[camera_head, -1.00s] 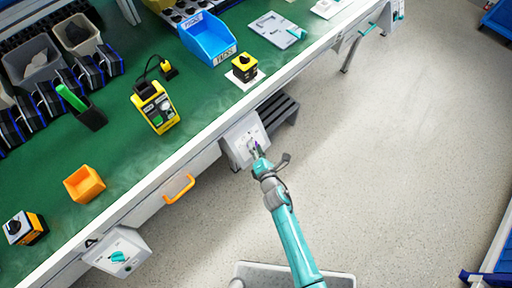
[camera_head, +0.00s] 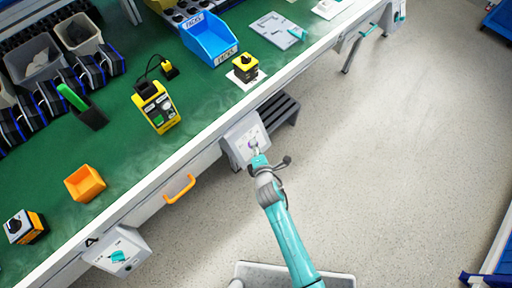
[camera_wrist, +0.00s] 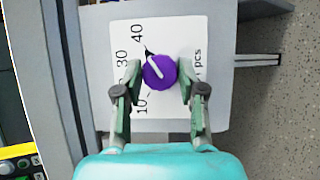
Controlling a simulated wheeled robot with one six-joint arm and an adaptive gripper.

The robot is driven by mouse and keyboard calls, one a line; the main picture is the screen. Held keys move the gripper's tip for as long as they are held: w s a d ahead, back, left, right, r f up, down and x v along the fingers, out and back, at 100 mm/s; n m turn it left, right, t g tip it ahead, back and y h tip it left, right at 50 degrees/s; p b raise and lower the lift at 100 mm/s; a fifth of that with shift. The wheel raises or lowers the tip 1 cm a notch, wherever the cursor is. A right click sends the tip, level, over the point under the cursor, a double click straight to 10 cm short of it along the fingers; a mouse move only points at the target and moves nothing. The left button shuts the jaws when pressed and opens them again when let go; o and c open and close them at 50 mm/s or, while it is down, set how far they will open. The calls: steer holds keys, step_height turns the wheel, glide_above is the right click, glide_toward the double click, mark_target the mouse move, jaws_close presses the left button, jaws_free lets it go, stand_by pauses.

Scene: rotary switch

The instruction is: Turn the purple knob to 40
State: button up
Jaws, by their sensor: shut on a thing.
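The purple knob (camera_wrist: 159,71) sits on a white dial plate (camera_wrist: 178,30) with black marks reading 10, 30 and 40 and the letters "pcs". Its white pointer line slants up and left, toward the black tick by the 40. My gripper (camera_wrist: 159,76) has one finger on each side of the knob and is shut on it. Part of the scale is hidden behind the left finger.
The green bench (camera_head: 215,105) runs diagonally above the box. An orange handle (camera_head: 179,188) and another switch box with a teal knob (camera_head: 117,256) are on its front, to the left. A dark step (camera_head: 279,116) stands behind the box. The floor to the right is clear.

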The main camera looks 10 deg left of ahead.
steer(key=shift+m+g, duration=0.3)
steer(key=shift+m, duration=0.1)
steer(key=o, duration=1.1)
steer(key=shift+o, duration=0.2)
steer(key=v, duration=1.2)
